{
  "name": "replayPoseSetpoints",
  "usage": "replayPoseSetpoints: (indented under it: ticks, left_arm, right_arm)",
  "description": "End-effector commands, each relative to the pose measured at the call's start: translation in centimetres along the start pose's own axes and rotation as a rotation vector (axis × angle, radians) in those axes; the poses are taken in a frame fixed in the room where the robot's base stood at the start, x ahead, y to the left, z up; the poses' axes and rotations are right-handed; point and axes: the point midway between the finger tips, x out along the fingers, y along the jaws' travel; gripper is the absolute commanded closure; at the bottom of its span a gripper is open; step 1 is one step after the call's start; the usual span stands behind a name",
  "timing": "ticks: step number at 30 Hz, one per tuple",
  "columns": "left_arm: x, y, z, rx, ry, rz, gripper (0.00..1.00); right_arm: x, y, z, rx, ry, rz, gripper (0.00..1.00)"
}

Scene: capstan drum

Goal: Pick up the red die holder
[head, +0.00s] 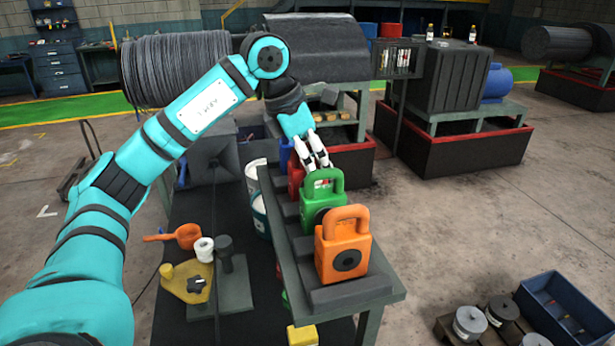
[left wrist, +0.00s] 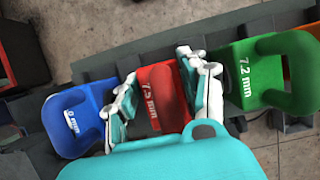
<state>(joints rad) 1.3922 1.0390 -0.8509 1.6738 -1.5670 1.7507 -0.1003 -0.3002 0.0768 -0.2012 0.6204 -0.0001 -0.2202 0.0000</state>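The red die holder, marked 7.5 mm, shows in the left wrist view (left wrist: 160,88) between a blue and a green one. In the head view (head: 295,176) it is mostly hidden behind the green holder and my fingers. My left gripper (head: 311,155) points down at it. In the left wrist view my left gripper's fingers (left wrist: 158,88) are spread, one on each side of the red holder. They are very close to its sides; I cannot tell whether they touch. My right gripper is not in view.
The green 7.2 mm holder (head: 321,201) and orange holder (head: 343,250) stand nearer on the same rack (head: 300,258). The blue holder (left wrist: 72,122) is on the other side of the red one. A side table (head: 205,330) holds an orange ladle (head: 186,236) and tools.

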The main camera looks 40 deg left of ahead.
Motion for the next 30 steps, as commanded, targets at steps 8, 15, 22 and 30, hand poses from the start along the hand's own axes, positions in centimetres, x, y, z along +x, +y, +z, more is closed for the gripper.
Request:
replayPoseSetpoints:
  ticks: [8, 15, 22, 30]
  left_arm:
    - [0.0, 0.0, 0.0, 0.0, 0.0, 0.0, 0.95]
    - [-0.3, 0.0, 0.2, 0.001, -0.006, 0.002, 0.99]
    - [-1.1, 0.0, 0.6, 0.002, -0.008, 0.002, 0.99]
    - [-4.5, 0.0, 2.0, 0.002, -0.011, 0.002, 0.99]
  right_arm:
    - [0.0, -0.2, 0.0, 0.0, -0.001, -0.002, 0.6]
    - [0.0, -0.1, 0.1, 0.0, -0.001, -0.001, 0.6]
    - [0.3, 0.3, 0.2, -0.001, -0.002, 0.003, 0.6]
    - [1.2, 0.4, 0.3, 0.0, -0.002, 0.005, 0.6]
